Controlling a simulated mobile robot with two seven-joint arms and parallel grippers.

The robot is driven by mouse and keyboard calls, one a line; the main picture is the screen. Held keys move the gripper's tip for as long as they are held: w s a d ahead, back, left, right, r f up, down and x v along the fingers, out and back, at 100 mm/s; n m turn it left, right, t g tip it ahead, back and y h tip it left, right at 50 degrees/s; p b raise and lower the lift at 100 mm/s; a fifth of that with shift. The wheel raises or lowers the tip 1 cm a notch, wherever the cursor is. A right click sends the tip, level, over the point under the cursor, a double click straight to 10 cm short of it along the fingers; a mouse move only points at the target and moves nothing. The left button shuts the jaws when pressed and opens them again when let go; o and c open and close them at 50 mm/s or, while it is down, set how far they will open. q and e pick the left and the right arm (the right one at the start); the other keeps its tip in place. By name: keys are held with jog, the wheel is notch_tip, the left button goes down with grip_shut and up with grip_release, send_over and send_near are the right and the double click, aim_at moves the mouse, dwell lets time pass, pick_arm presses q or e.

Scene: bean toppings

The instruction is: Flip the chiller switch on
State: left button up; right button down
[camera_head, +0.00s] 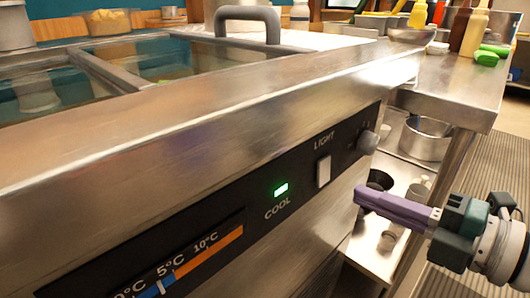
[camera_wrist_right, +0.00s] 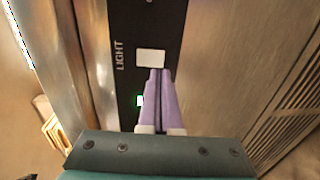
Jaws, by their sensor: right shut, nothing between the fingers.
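The chiller's black control panel (camera_head: 235,215) runs along its steel front. A small rectangle glowing green (camera_head: 281,190) sits above the word COOL; it also shows in the right wrist view (camera_wrist_right: 140,100). A white rectangular switch (camera_head: 323,171) sits by the word LIGHT, and shows in the wrist view (camera_wrist_right: 150,57) just ahead of my fingertips. My right gripper (camera_head: 361,196) has purple fingers, shut and empty, in front of the panel to the right of the white switch in the head view. Whether the tips touch the panel I cannot tell. My left gripper is out of view.
A round knob (camera_head: 367,142) sticks out at the panel's right end. A temperature strip (camera_head: 190,262) is at the lower left. A steel side table (camera_head: 455,90) with bottles, and pots (camera_head: 426,138) below, stands to the right.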

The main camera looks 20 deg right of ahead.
aim_at(325, 181)
jog(key=x, duration=0.4)
jog(key=shift+w+a+b, duration=0.2)
jog(key=shift+w+b, duration=0.1)
jog(key=shift+w, duration=0.05)
jog(key=shift+f, duration=0.1)
jog(key=shift+f+b, duration=0.2)
jog(key=shift+b, duration=0.2)
jog(key=shift+w+r+t, duration=0.15)
jog(key=shift+t, duration=0.15)
jog(key=shift+b, duration=0.35)
